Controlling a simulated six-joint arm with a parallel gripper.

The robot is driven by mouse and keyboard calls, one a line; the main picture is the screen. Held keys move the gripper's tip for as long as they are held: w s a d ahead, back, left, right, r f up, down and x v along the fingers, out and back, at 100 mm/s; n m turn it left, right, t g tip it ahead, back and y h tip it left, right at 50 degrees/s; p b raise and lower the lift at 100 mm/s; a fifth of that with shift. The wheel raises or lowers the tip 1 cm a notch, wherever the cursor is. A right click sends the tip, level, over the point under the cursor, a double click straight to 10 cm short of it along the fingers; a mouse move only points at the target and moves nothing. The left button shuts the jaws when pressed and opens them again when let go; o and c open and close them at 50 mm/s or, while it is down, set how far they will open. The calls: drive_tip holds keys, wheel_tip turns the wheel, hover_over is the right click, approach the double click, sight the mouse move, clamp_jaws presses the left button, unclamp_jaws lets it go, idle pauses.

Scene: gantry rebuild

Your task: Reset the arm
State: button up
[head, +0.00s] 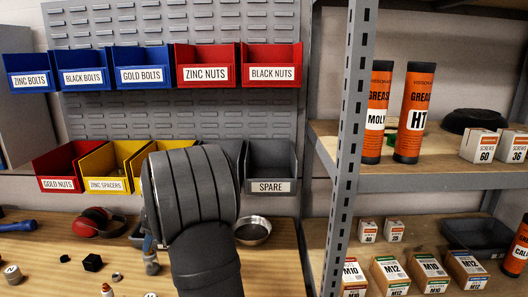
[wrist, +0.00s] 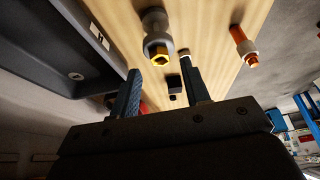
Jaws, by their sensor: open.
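My gripper (wrist: 161,72) shows in the wrist view with its two dark fingers apart and nothing between them that I can see it hold. Beyond the fingertips lies the wooden bench (wrist: 206,20). In the head view my grey arm rises in the lower middle, in front of the bench and the bins, and hides the gripper's fingers.
In the wrist view, a grey part with a gold nut (wrist: 158,52), an orange-and-white item (wrist: 244,45) and a dark block (wrist: 174,83) are on the bench. In the head view, red earmuffs (head: 98,222), a round dish (head: 253,230), labelled bins (head: 270,165) and a shelf post (head: 349,150) surround my arm.

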drive_tip(key=v, duration=0.9)
drive_tip(key=x, duration=1.2)
drive_tip(key=shift+d, duration=0.1)
drive_tip(key=r, duration=0.5)
drive_tip(key=shift+d, duration=0.3)
drive_tip(key=d+r, duration=0.6)
drive_tip(key=d, duration=0.5)
drive_tip(key=s+a+f, duration=0.3)
drive_tip(key=a+f, duration=0.1)
drive_tip(key=a, duration=0.5)
drive_tip(key=s+a+f, duration=0.3)
drive_tip(key=a+f, duration=0.2)
drive_tip(key=a, duration=0.5)
drive_tip(key=s+a+f, duration=0.4)
drive_tip(key=a+f, duration=0.1)
drive_tip(key=a, duration=0.5)
drive_tip(key=shift+a+f, duration=0.25)
drive_tip(key=shift+f, duration=0.3)
